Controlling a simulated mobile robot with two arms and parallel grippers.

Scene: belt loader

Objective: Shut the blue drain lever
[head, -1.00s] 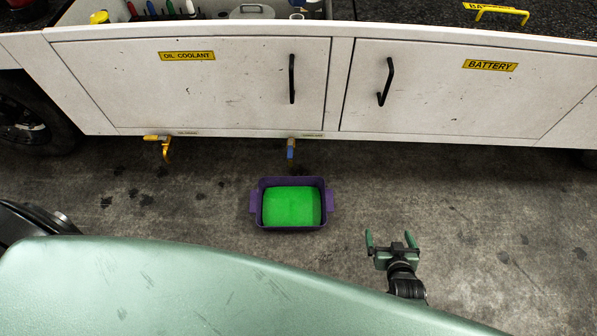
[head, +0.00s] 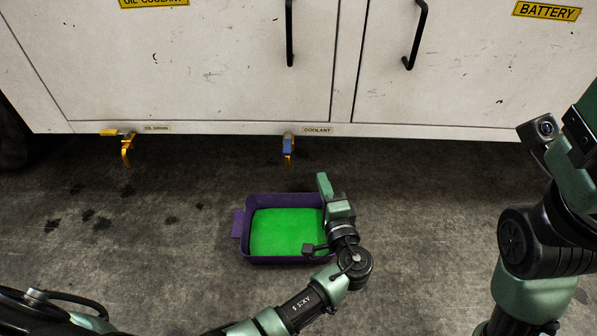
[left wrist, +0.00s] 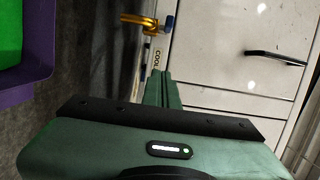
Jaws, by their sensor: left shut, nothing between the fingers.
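The blue drain lever (head: 288,146) hangs under the cabinet's lower edge by the COOLANT label, on a yellow valve with its spout (head: 288,161) below. In the left wrist view the blue lever (left wrist: 139,19) shows near the top, beside the yellow valve (left wrist: 168,26). My left gripper (head: 325,186) is shut and empty, to the right of and nearer than the lever, apart from it. Its closed fingers (left wrist: 163,89) point toward the label.
A purple tray (head: 237,223) of green liquid sits on the floor below, partly behind my left gripper. A second yellow valve (head: 127,150) hangs left, by the OIL DRAIN label. The white cabinet (head: 200,80) has black handles above.

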